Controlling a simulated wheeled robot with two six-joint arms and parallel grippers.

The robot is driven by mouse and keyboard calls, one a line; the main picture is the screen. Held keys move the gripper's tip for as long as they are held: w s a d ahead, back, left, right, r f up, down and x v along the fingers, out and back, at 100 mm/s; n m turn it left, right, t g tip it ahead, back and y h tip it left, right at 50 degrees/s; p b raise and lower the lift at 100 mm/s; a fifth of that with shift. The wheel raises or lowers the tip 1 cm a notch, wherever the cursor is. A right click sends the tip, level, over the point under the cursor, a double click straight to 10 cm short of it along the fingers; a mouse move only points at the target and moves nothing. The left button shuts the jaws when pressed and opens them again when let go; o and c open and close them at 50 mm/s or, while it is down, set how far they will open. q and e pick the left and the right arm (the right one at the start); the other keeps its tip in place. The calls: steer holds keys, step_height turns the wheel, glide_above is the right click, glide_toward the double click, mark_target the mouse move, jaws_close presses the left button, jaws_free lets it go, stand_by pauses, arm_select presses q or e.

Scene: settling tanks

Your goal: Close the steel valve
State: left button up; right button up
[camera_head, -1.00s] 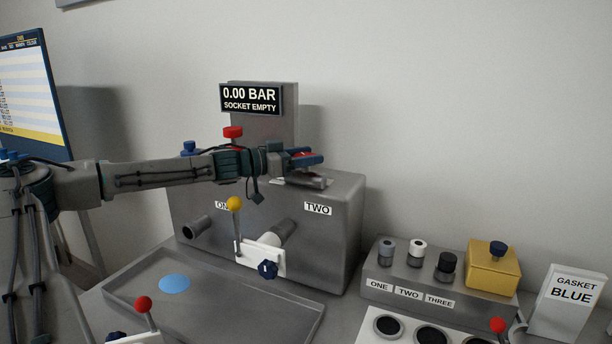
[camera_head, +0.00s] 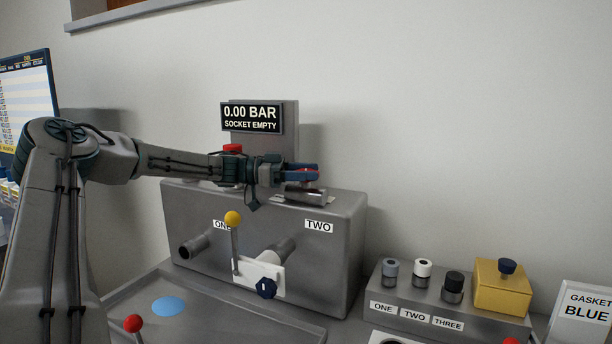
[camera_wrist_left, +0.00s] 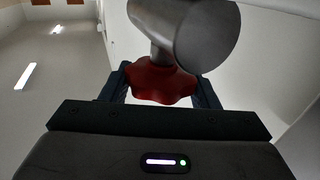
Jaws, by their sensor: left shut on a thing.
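The steel valve (camera_head: 306,194) is a grey metal cylinder lying on top of the grey machine block, below my left gripper (camera_head: 305,172). It has a red lobed handwheel (camera_wrist_left: 160,84), of which only a little red shows between the fingers in the head view. In the left wrist view the valve's steel body (camera_wrist_left: 205,35) fills the top, with a short stem running to the handwheel. My left gripper is shut on the handwheel, one finger on each side. My right gripper is not in view.
A display (camera_head: 251,117) reads 0.00 BAR, SOCKET EMPTY. A red knob (camera_head: 233,148) shows just behind my left arm. A yellow-ball lever (camera_head: 233,219) stands on a white plate at the block's front. A yellow box (camera_head: 501,287) and several small cylinders stand at right.

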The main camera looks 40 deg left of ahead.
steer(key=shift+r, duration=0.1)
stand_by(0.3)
arm_select(q)
steer(key=o, duration=1)
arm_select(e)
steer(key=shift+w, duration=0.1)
arm_select(q)
steer(key=shift+a, duration=0.1)
steer(key=shift+s+a, duration=0.2)
steer(key=shift+a, duration=0.05)
steer(key=b+v, duration=0.1)
steer(key=v, duration=0.9)
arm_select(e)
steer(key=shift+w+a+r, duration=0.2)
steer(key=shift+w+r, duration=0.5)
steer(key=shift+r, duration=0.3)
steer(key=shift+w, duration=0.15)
